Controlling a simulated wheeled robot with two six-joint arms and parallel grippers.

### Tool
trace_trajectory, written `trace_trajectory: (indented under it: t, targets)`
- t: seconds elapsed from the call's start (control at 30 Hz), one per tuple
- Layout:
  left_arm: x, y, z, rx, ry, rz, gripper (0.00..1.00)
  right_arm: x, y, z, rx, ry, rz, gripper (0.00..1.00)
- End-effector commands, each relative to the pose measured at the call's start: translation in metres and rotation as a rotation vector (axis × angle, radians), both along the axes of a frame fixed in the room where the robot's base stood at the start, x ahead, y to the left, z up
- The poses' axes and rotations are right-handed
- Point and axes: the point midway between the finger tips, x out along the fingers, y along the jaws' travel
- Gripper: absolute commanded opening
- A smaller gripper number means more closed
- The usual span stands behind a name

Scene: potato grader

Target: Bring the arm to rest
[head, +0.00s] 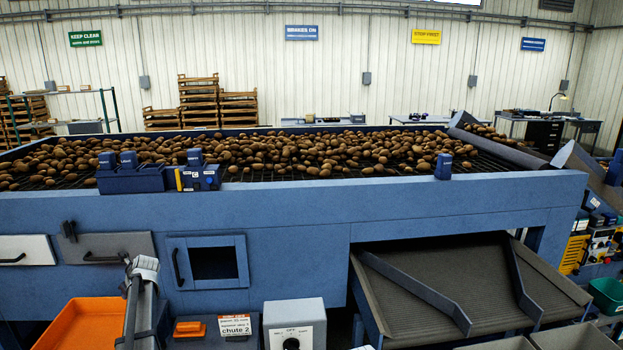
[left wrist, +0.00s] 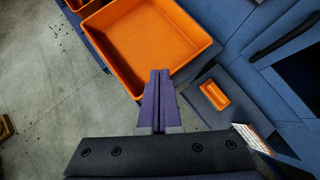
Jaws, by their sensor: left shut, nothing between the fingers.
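My left gripper (left wrist: 160,78) shows in the left wrist view with its two purple fingers together and nothing between them. Its tips appear over or beside the near corner of an orange tray (left wrist: 122,78); the height gap cannot be told. The tray also shows at the lower left of the head view (head: 72,325). Part of my left arm stands just right of the tray there, with the fingertips not clearly visible. My right gripper is in neither view.
A small orange piece (head: 190,328) lies on a dark block beside a "chute 2" label (head: 235,325). A grey control box (head: 294,325) with a dark knob stands further right. Behind is the blue grader (head: 300,215) with many potatoes (head: 290,150) on its bed. A sloping chute (head: 450,285) is at right.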

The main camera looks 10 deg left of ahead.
Motion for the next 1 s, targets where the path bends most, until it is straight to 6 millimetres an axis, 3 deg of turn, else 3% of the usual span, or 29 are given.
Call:
trace_trajectory:
  t: [0.33, 0.57, 0.67, 0.77, 1.0]
  targets:
    - [-0.005, -0.054, -0.009, -0.114, -0.111, 0.122, 0.0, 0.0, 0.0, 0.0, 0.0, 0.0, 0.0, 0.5]
    - [-0.016, -0.119, -0.019, -0.257, -0.231, 0.286, 0.0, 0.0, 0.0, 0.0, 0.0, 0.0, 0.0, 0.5]
    - [-0.025, -0.158, -0.025, -0.34, -0.292, 0.39, 0.0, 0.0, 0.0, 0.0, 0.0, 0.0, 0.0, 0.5]
    - [-0.041, -0.208, -0.032, -0.447, -0.361, 0.536, 0.0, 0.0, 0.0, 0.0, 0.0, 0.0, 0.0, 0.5]
    - [-0.103, -0.347, -0.05, -0.713, -0.49, 1.025, 0.0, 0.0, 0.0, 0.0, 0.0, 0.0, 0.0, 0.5]
